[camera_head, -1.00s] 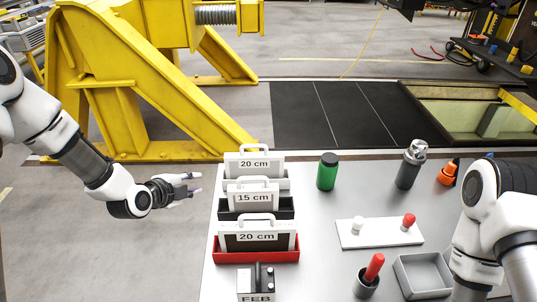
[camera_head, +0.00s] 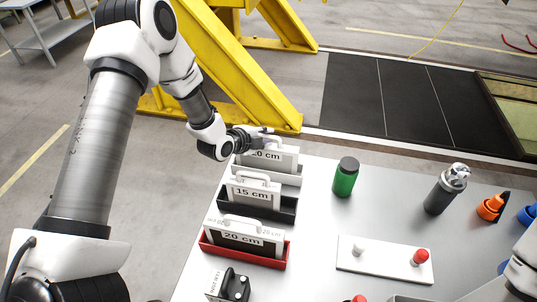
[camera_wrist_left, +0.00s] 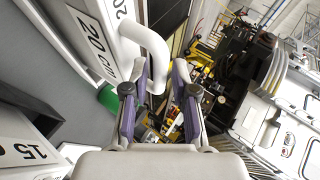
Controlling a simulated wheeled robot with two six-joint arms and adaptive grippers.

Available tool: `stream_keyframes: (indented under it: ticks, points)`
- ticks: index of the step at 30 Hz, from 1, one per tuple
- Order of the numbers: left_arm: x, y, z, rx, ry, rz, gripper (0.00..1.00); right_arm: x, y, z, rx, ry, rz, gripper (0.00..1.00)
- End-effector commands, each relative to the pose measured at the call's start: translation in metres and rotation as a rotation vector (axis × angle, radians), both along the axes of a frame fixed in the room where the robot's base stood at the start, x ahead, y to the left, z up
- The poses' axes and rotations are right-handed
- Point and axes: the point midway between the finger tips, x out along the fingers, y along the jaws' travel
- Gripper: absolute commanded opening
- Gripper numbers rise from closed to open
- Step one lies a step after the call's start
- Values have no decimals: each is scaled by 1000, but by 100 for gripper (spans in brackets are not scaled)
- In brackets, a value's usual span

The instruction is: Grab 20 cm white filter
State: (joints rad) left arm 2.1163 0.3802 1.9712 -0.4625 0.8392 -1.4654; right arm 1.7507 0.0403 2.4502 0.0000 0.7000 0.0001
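The white filter labelled 20 cm (camera_head: 285,157) stands upright in the white holder (camera_head: 288,177), rearmost of three. My left gripper (camera_head: 272,136) is at its top by the handle and covers part of its label. In the left wrist view the filter's white handle (camera_wrist_left: 152,48) reaches in between the two fingers of the left gripper (camera_wrist_left: 158,95). The fingers are apart, with gaps beside the handle. My right gripper is out of view; only a bit of that arm shows at the right edge.
A 15 cm filter (camera_head: 252,192) stands in a black holder and another 20 cm filter (camera_head: 243,235) in a red holder, both nearer.

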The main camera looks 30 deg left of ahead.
Motion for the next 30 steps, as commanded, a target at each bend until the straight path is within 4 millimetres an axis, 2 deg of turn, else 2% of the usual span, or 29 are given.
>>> stream_keyframes:
  ticks: [3, 8, 11, 23, 26, 30]
  points:
    - [9, -2, -5, -1, 0, -1, 27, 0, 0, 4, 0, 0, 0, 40]
    - [9, -2, -6, -1, -1, 1, 27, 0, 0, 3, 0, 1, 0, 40]
    - [9, -2, -6, -1, -1, 1, 0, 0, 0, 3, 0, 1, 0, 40]
    - [9, -2, -5, -1, -1, 1, 0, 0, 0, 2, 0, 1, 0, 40]
    - [9, -2, 0, -1, -2, 1, 0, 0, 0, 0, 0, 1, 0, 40]
    - [10, -2, 18, -2, -5, 1, 0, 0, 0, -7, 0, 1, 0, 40]
